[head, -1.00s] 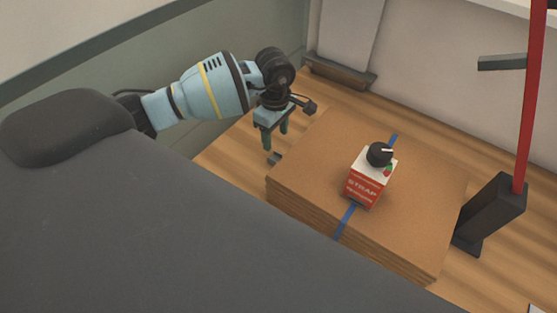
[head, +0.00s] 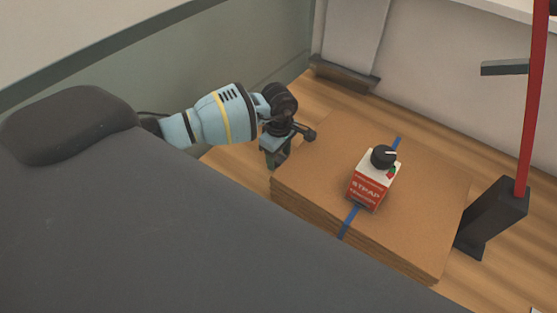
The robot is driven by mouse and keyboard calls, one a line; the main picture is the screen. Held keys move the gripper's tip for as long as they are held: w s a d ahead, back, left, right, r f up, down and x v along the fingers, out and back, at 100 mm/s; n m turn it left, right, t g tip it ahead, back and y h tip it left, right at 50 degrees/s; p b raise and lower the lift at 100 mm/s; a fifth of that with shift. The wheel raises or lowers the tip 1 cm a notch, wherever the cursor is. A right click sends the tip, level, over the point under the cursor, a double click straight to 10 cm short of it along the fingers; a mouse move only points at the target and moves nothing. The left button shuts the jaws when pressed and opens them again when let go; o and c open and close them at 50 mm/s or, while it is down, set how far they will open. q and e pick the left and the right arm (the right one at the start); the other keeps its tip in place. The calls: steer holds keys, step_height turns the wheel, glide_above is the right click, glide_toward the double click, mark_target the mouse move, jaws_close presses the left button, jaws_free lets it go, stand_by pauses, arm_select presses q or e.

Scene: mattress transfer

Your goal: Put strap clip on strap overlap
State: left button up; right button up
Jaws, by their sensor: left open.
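A stack of brown cardboard sheets (head: 430,205) lies on the wooden surface, with a blue strap (head: 351,222) running over it. A red and white box marked STRAP (head: 367,189), with a black knob on top, sits on the strap and hides its middle. No strap overlap can be made out. My right gripper is out of view.
A dark post base (head: 492,215) with a red upright (head: 532,100) stands right of the stack. A dark ledge (head: 342,75) is at the back wall. My dark body fills the lower left. Bare wooden surface (head: 420,140) shows behind the stack.

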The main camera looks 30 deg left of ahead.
mark_target(279, 161)
arm_select(q)
steer(key=c, duration=1.1)
step_height(279, 161, up, 10)
steer(key=shift+r, duration=0.1)
